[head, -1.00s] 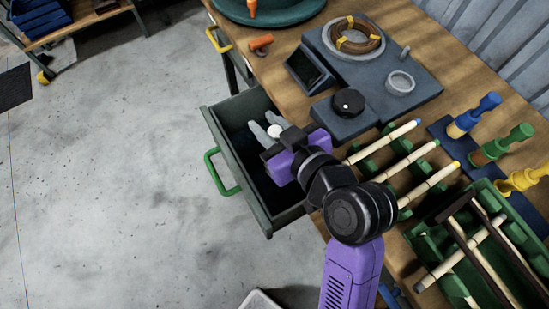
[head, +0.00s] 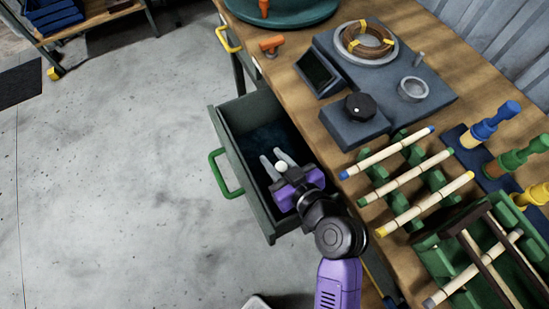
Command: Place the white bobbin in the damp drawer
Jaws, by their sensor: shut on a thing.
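The white bobbin (head: 281,166) is a small pale round thing between the grey fingertips of my gripper (head: 278,162). My gripper is shut on it. The damp drawer (head: 236,152) is a dark green box, pulled open from the bench, with a bright green handle (head: 220,173) on its front. My gripper and the bobbin show over the drawer's interior, nearer its right part. How far the bobbin is above the drawer floor I cannot tell. My purple wrist hides part of the drawer's right and near end.
The wooden bench (head: 330,127) lies to the right. It carries a dark device (head: 358,119) with a knob, a coil (head: 367,39), several rods on green holders (head: 420,183), and a green crate (head: 440,254). A yellow handle (head: 227,40) stands beyond the drawer.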

